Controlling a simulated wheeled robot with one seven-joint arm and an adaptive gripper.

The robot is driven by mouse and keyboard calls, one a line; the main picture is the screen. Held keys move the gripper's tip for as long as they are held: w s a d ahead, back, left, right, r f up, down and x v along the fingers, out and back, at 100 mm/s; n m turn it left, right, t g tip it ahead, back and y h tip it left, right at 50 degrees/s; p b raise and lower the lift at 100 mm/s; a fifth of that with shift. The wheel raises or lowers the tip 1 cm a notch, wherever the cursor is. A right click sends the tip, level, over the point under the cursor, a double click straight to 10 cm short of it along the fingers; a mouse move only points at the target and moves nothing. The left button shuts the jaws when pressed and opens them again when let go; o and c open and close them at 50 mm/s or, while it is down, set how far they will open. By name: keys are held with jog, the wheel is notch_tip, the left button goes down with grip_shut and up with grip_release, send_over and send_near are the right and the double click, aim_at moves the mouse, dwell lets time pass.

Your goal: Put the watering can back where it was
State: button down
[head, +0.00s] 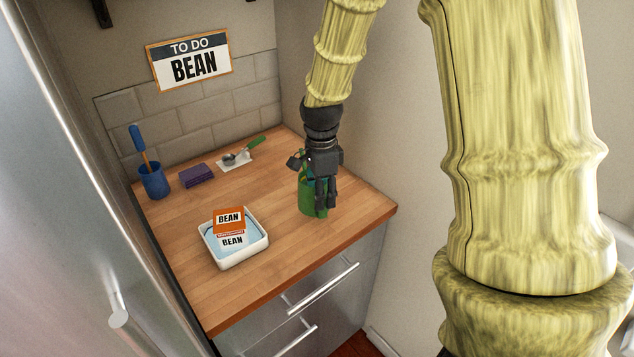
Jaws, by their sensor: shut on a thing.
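The green watering can (306,200) is at the right part of the wooden counter (277,243), near its right edge. My gripper (322,198) is in front of it, pointing down, with its dark fingers shut on the can. The fingers hide much of the can's upper part and its right side. I cannot tell whether the can's base touches the counter or is slightly above it.
A white tray (262,249) with a bean packet (230,221) stands front left. A blue cup (154,183) holding a brush, a purple sponge (197,175) and a small white rest (236,161) with a green-handled tool stand behind. The counter's middle is clear. A wall borders the right.

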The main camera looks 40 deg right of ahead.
jog(key=w+d, duration=0.1)
jog(key=w, duration=0.1)
jog(key=w+d+p, duration=0.1)
jog(key=w, duration=0.1)
jog(key=w+d+p, duration=0.1)
jog(key=w, duration=0.1)
jog(key=shift+w+d+f, duration=0.25)
jog(key=shift+d+f, duration=0.05)
jog(key=shift+d, duration=0.05)
jog(key=shift+a+f+p, duration=0.1)
jog(key=shift+f+p, duration=0.45)
jog(key=shift+f, duration=0.2)
jog(key=shift+f+p, duration=0.3)
jog(key=shift+f, duration=0.7)
jog(key=shift+f, duration=0.1)
jog(key=c, duration=0.8)
grip_release()
notch_tip(320, 180, up, 12)
jog(key=b, duration=0.3)
jog(key=shift+w+b, duration=0.1)
jog(key=shift+b, duration=0.3)
